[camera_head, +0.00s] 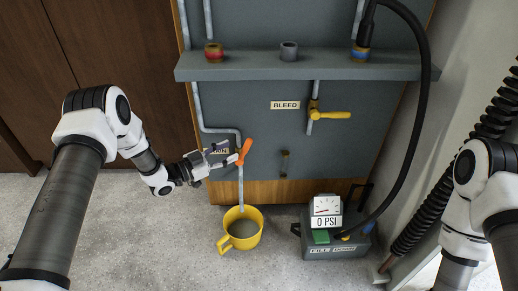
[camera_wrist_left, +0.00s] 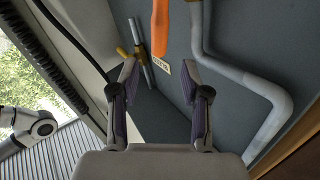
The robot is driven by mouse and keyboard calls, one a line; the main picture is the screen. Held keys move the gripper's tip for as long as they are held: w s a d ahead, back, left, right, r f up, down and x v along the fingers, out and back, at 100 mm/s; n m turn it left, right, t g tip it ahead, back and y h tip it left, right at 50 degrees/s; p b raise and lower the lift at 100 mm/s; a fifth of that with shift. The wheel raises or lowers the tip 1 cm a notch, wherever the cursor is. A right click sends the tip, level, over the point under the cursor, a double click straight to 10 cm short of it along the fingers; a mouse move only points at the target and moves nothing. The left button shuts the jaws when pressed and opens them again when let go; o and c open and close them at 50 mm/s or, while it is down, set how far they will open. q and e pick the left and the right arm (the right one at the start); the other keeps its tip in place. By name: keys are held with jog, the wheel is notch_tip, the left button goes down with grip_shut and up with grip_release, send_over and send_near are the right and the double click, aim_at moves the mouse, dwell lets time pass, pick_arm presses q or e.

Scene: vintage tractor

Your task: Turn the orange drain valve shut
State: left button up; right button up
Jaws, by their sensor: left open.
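The orange drain valve handle (camera_head: 244,151) sits on a grey pipe low on the blue-grey panel, tilted from upright. Its lower end also shows at the top of the left wrist view (camera_wrist_left: 161,30), beyond the fingertips. My left gripper (camera_head: 224,154) is open just left of the handle, its fingers pointing toward it. In the left wrist view the two fingers (camera_wrist_left: 159,78) stand apart with nothing between them. A label behind the gripper is partly hidden. Only my right arm shows, at the right edge; its gripper is out of view.
A yellow jug (camera_head: 240,229) with liquid stands under the drain pipe. A yellow bleed valve (camera_head: 329,114) is higher right, below a shelf (camera_head: 250,71). A grey pump box (camera_head: 332,246) with a gauge reading 0 PSI and a black hose (camera_head: 425,100) stands right.

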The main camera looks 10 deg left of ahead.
aim_at(245, 145)
pick_arm(q)
jog(key=b+x, duration=0.2)
jog(key=x, duration=0.6)
jog(key=shift+f, duration=0.15)
jog(key=shift+s, duration=0.1)
grip_shut()
